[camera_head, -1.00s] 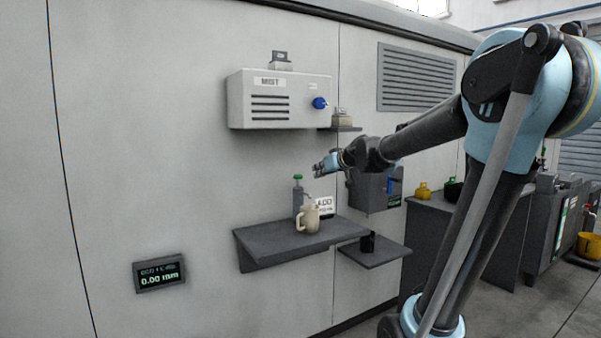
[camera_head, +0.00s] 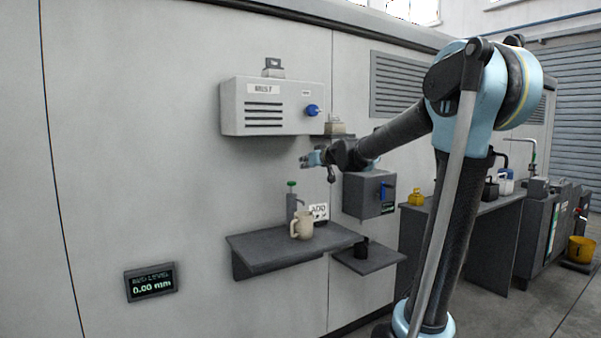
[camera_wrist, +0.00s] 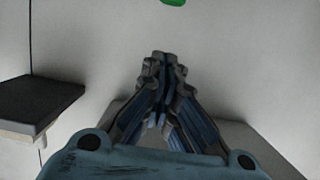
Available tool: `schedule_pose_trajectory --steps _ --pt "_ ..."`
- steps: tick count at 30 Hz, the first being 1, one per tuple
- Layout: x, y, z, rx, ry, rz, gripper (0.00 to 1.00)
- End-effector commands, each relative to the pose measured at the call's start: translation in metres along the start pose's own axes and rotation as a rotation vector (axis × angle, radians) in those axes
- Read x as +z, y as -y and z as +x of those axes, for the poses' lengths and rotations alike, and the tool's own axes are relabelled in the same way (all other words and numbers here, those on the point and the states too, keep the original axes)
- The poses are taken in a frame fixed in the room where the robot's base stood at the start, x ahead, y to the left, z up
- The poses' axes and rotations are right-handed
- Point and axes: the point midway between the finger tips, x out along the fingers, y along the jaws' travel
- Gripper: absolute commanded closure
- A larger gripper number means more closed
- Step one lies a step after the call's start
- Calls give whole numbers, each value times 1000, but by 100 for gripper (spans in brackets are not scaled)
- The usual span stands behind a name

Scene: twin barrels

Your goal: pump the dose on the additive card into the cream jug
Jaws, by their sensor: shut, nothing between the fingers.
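The cream jug (camera_head: 302,225) stands upright on the dark grey wall shelf (camera_head: 285,243). A slim grey pump bottle (camera_head: 292,207) with a green knob (camera_head: 291,184) stands just behind and left of it. A white card (camera_head: 319,211) is behind the jug on the right; "ADD" shows, and the rest is too small or hidden. My gripper (camera_head: 304,160) is shut and empty, a little above and right of the green knob, apart from it. In the wrist view my fingers (camera_wrist: 163,62) are together, and a green patch (camera_wrist: 172,3), likely the knob, shows at the top edge.
A grey mist box (camera_head: 275,106) with a blue knob hangs above the shelf. A lower shelf (camera_head: 368,260) holds a black cup (camera_head: 362,247). A grey box (camera_head: 369,194) with a blue lever is at right. A wall display (camera_head: 151,282) reads 0.00 mm.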

Motion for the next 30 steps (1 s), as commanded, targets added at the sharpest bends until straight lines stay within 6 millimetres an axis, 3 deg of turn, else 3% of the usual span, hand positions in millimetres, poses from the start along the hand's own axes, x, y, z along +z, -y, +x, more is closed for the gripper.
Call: schedule_pose_trajectory --steps 22,30 --pt "0 0 93 0 0 -1 100" --pt "31 0 100 1 0 0 100"
